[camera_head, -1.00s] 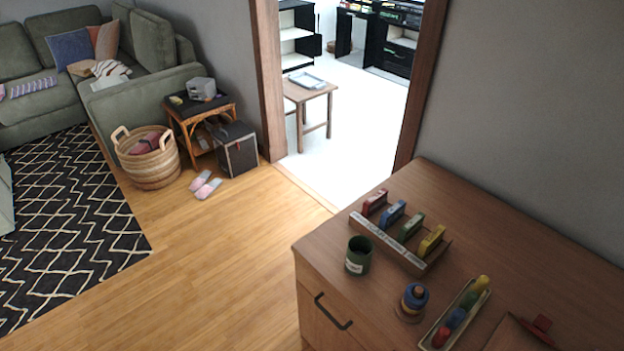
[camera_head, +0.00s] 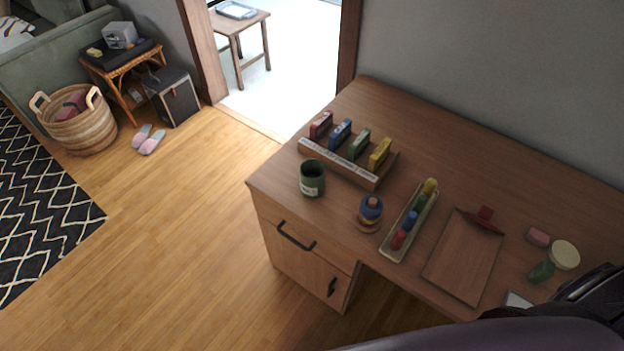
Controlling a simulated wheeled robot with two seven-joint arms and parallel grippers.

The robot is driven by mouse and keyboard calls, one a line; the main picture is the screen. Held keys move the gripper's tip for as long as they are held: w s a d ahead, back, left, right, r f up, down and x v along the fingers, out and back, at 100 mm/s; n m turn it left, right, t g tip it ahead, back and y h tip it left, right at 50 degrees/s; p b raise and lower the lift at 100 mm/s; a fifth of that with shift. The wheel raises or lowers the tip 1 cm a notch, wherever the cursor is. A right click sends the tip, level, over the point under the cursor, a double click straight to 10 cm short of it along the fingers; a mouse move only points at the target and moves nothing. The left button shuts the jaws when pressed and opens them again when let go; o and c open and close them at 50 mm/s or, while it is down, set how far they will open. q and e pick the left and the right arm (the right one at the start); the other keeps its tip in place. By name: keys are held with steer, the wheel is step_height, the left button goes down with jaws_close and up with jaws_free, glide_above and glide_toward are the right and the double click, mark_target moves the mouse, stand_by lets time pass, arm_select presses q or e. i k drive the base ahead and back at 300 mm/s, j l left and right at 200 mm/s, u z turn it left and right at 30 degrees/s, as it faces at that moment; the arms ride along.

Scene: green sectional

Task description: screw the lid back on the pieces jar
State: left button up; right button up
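No jar is clearly identifiable as the pieces jar. A dark green open-topped container (camera_head: 312,179) with a pale label stands upright near the desk's left front edge; I cannot tell whether it is the jar or a cup. A round cream disc (camera_head: 564,254), possibly a lid, shows at the right of the desk. It is beside or over a small green object (camera_head: 542,271); I cannot tell whether they touch. Neither of my grippers is identifiable in view.
The wooden desk (camera_head: 440,135) holds a rack (camera_head: 338,166) of coloured boxes, a blue-topped item (camera_head: 371,208), a tray (camera_head: 389,255) of coloured pieces, a clipboard-like board (camera_head: 462,260) and a pink block (camera_head: 538,237). Dark shapes cover the lower right. The desk's back is clear.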

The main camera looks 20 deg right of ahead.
mark_target(311, 188)
steer(key=z, duration=2.45)
steer(key=u, duration=1.95)
steer(key=k+l+z, duration=0.15)
steer(key=k+l, duration=0.15)
steer(key=k+l+z, duration=0.35)
steer(key=k+l, duration=0.25)
steer(key=l, duration=0.2)
steer(key=k+l+z, duration=0.2)
steer(key=l, duration=0.25)
